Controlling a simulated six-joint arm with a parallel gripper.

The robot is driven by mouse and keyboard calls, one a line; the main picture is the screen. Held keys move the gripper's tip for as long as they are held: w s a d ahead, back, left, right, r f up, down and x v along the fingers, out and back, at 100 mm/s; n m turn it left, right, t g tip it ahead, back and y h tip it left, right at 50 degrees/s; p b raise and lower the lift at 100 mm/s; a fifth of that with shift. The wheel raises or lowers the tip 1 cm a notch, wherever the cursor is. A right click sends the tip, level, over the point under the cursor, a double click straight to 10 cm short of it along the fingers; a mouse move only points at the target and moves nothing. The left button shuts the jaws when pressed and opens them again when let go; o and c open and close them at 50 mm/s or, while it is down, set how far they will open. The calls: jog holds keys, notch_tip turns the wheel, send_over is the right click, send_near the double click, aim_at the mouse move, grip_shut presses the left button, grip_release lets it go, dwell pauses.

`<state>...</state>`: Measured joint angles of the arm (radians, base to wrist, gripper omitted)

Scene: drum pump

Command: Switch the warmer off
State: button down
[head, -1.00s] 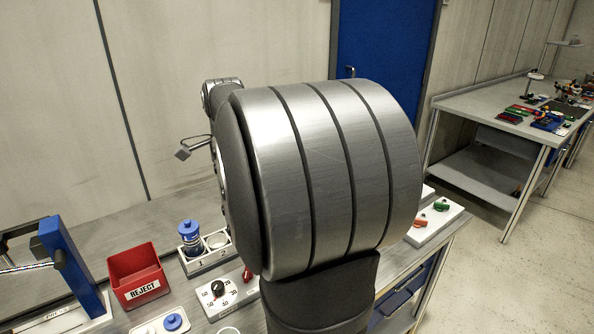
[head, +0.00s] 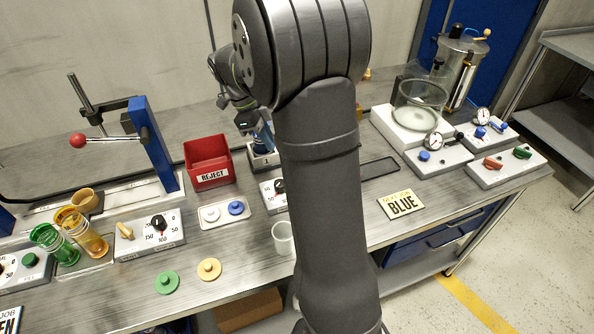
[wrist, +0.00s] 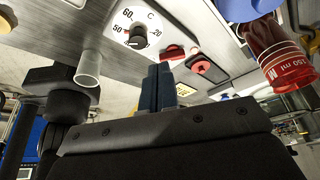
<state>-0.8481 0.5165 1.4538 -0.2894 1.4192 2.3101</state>
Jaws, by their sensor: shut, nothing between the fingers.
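The warmer appears to be the white box with a black dial marked in C (wrist: 138,32), seen in the wrist view. A red switch (wrist: 172,52) sits beside its dial; its position is too small to tell. In the head view, the box (head: 268,197) is mostly hidden behind my arm, and the switch does not show. My gripper (wrist: 160,72) is shut and empty, with its fingertips just short of the red switch in the wrist picture; I cannot tell whether they touch. In the head view it is near the bottle rack, partly hidden.
A white cup (head: 283,238) stands in front of the box. A tray (head: 212,224) with white and blue caps and the red REJECT bin (head: 208,163) lie to its left. Another dial box (head: 150,240) stands further left. The BLUE card (head: 400,204) lies right.

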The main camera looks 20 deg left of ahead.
jog(key=shift+a+f, duration=0.15)
jog(key=shift+f, duration=0.05)
jog(key=x, duration=0.9)
jog(key=shift+d+f, duration=0.25)
jog(key=shift+f, duration=0.05)
jog(key=d, duration=0.3)
jog(key=shift+w+f, duration=0.1)
jog(key=shift+w, duration=0.2)
jog(key=shift+d, duration=0.5)
